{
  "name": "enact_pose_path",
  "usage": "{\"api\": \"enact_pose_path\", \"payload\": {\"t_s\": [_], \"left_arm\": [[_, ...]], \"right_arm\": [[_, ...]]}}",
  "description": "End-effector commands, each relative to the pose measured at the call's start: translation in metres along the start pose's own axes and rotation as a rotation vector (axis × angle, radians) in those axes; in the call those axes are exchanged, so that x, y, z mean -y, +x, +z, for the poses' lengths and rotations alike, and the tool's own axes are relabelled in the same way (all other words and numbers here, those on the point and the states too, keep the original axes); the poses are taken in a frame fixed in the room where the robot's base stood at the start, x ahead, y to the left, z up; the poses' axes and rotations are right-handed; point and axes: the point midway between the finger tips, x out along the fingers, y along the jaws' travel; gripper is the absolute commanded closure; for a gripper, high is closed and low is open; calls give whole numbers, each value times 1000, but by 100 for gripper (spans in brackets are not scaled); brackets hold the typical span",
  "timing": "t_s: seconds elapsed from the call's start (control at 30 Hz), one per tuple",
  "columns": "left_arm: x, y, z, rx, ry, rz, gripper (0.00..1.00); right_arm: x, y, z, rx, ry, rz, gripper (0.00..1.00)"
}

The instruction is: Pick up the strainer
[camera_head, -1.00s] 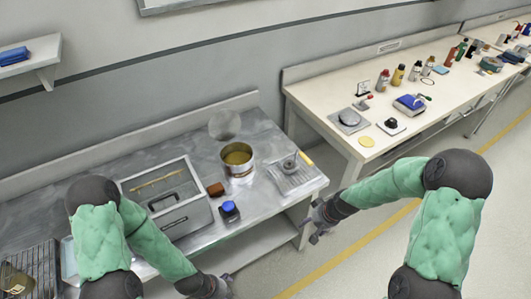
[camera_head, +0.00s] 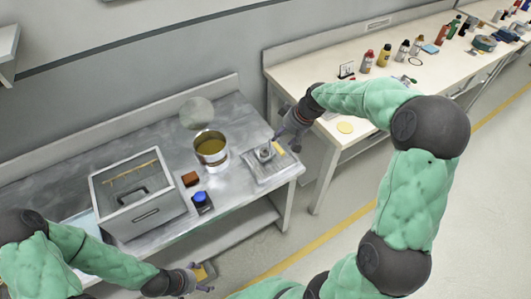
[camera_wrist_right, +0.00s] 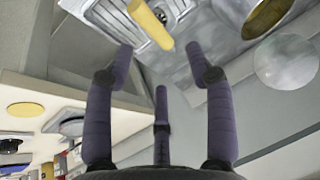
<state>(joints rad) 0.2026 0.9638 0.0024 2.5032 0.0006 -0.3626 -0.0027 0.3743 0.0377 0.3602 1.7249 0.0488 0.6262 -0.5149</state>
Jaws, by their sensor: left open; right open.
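The strainer (camera_head: 265,154) lies on a ridged metal drainer (camera_head: 275,167) at the right end of the steel table, its yellow handle towards the right. In the right wrist view its yellow handle (camera_wrist_right: 151,24) and part of its metal bowl (camera_wrist_right: 168,8) show beyond the fingertips. My right gripper (camera_head: 288,140) is open and empty, above and beside the handle end; the wrist view shows its spread fingers (camera_wrist_right: 160,58) apart from the handle. My left gripper (camera_head: 203,280) is open and empty, low in front of the steel table.
A pot of yellowish liquid (camera_head: 211,148) stands left of the drainer, with a round clear lid (camera_head: 196,113) behind it. The cream bench (camera_head: 345,108) is close on the right.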

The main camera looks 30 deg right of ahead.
Motion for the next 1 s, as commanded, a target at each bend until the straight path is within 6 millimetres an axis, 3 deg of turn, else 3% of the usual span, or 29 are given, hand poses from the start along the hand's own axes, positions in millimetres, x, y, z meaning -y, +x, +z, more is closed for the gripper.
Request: {"api": "enact_pose_path", "payload": {"t_s": [0.1, 0.33, 0.6, 0.87, 0.9, 1.0], "left_arm": [[2, 6, 0, 0, 0, 0, 11], [4, 10, 0, 0, 0, 0, 11], [9, 25, -1, 0, 0, 0, 11], [9, 25, -1, 0, 0, 0, 11], [9, 25, -1, 0, 0, 0, 11], [9, 25, -1, 0, 0, 0, 11]], "right_arm": [[0, 18, 1, 2, 0, -1, 45], [0, 32, -1, 0, 0, 0, 45], [1, 69, -4, 1, 0, 0, 45], [1, 73, -5, 0, 1, 1, 45], [1, 72, -5, 0, 1, 1, 48], [1, 72, -5, 0, 1, 1, 76]]}}
